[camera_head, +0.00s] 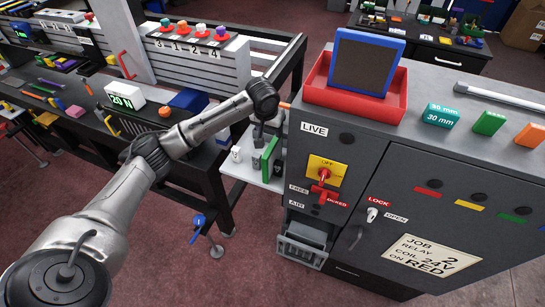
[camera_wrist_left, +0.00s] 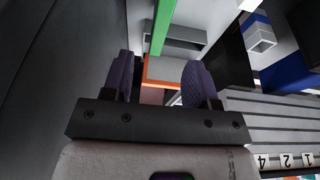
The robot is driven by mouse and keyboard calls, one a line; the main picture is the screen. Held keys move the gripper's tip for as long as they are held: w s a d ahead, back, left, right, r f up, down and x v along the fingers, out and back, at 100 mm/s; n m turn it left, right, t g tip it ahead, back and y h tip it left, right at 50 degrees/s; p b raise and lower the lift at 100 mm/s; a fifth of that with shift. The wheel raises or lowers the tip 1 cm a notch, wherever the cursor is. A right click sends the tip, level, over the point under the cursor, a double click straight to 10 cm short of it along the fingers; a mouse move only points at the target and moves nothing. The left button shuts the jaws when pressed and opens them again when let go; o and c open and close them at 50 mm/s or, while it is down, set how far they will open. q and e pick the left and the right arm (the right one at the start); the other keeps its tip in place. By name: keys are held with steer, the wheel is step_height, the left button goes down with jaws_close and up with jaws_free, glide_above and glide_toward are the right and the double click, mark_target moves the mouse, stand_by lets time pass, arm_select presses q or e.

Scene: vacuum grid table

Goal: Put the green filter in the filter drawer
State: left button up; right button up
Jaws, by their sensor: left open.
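A thin green-edged panel, which looks like the green filter (camera_head: 270,159), stands upright on a small white shelf beside the grey cabinet. Its green edge also shows in the left wrist view (camera_wrist_left: 162,25). My left gripper (camera_head: 259,138) is at the panel's upper left, close to the cabinet's side. In the left wrist view its two purple-padded fingers (camera_wrist_left: 160,82) are apart, with an orange edge (camera_wrist_left: 168,85) seen between them; I cannot tell how far beyond them it lies. A grey drawer-like unit (camera_head: 303,246), possibly the filter drawer, is low on the cabinet front.
The grey cabinet (camera_head: 350,160) stands close on the gripper's right. On top are a red tray (camera_head: 352,101) with a blue-framed panel (camera_head: 366,64), and teal, green and orange blocks. A workbench with tools is at left.

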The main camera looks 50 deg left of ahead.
arm_select(q)
step_height(320, 180, up, 6)
steer(key=w+a+r+t, duration=0.1)
steer(key=w, duration=0.2)
steer(key=m+g, duration=0.2)
steer(key=m, duration=1.6)
glide_above(272, 144)
steer(key=s+d+x, duration=0.1)
steer(key=x, duration=0.3)
steer(key=f+m, duration=0.3)
steer(key=m, duration=0.3)
steer(key=f+m, duration=0.3)
steer(key=m, duration=0.3)
steer(key=f+m+b, duration=0.1)
steer(key=f+m, duration=0.2)
steer(key=m, duration=0.3)
steer(key=shift+w+a+f+g+h, duration=0.2)
steer(key=shift+w+a+g+h, duration=0.05)
steer(key=shift+a+g+h, duration=0.1)
steer(key=shift+w+f, duration=0.1)
steer(key=shift+f, duration=2.55)
